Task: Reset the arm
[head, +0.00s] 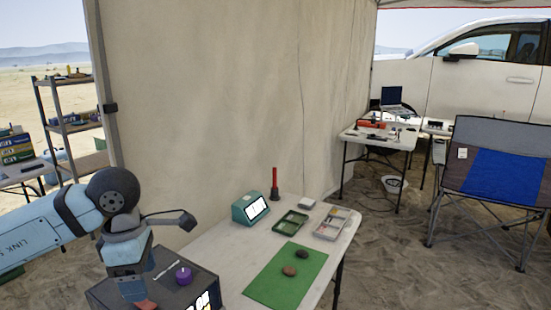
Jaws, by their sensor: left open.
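My left arm comes in from the left, and its gripper (140,302) points down at the bottom edge of the head view. It is open, and I see nothing held in it. It hangs over or in front of a dark box (195,262) with a purple round item (183,275) on top, left of the white table (222,282). My right gripper is not in view.
On the table, a green mat (262,288) bears a brown stone (302,253) and a dark stone (289,270). Behind are a green tray (278,226), a compartment box (322,232), a teal device (240,209) and a red upright item (275,184). A camp chair (470,200) stands right.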

